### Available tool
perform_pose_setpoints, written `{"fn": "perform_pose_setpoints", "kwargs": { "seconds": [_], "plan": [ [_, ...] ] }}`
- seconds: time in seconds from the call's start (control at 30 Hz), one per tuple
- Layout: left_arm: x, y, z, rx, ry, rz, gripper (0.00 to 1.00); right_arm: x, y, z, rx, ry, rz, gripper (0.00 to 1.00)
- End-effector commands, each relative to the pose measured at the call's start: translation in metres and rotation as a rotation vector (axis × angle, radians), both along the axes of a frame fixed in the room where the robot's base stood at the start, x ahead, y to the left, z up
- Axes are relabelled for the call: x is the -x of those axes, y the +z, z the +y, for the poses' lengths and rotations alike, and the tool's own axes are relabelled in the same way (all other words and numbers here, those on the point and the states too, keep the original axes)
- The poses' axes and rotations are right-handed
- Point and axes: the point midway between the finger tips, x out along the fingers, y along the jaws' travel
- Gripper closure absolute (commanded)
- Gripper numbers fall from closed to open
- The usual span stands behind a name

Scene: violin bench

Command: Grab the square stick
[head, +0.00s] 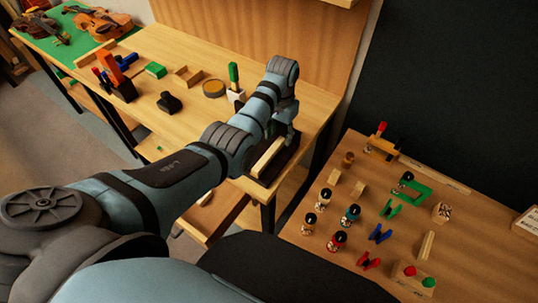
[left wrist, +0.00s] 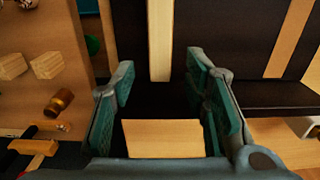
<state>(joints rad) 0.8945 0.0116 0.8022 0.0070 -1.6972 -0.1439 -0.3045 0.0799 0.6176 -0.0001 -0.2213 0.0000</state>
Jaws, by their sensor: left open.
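A pale, straight wooden stick (head: 268,157) lies on a dark surface at the near right end of the workbench. It looks like the square stick. In the left wrist view the stick (left wrist: 160,38) runs down from the top edge and ends just ahead of the finger gap. My left gripper (head: 289,138) is close above and beside the stick, partly hidden by its own arm. In the left wrist view the gripper (left wrist: 159,80) is open, with nothing visibly clamped. A pale wooden surface (left wrist: 162,138) shows between the fingers; I cannot tell what it belongs to. My right gripper is not in view.
The workbench (head: 215,115) holds a black block (head: 169,102), a round tin (head: 214,88) and a green-handled tool (head: 234,76). A second table (head: 300,232) at right carries bottles, clamps and small blocks. A gap separates the two. Violins (head: 100,22) lie far left.

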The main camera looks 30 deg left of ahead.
Motion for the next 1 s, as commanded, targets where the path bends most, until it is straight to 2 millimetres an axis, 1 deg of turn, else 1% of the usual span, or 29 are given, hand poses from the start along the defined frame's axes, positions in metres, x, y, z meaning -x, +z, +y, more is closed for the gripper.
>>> {"fn": "perform_pose_setpoints", "kwargs": {
  "seconds": [0.03,0.13,0.33,0.37,0.6,0.63,0.9,1.0],
  "plan": [
    [0.001,-0.012,0.001,0.001,0.0,0.002,0.58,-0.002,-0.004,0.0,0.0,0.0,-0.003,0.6],
    [0.001,-0.026,0.0,0.001,-0.002,0.002,0.58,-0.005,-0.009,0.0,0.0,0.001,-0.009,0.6],
    [0.0,-0.027,0.0,0.0,-0.003,-0.001,0.58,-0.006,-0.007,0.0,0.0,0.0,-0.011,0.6],
    [0.0,-0.027,0.0,0.0,-0.003,-0.001,0.6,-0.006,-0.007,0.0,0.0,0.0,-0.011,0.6],
    [0.0,-0.026,0.0,0.0,-0.003,-0.001,0.98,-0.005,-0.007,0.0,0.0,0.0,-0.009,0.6],
    [0.0,-0.026,0.0,0.0,-0.003,-0.001,1.0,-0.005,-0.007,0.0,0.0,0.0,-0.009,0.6],
    [0.0,-0.026,0.0,0.0,-0.004,0.0,1.0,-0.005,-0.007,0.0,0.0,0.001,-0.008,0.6],
    [0.0,-0.022,0.0,0.0,-0.003,0.0,1.0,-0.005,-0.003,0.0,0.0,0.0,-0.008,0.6]
  ]
}}
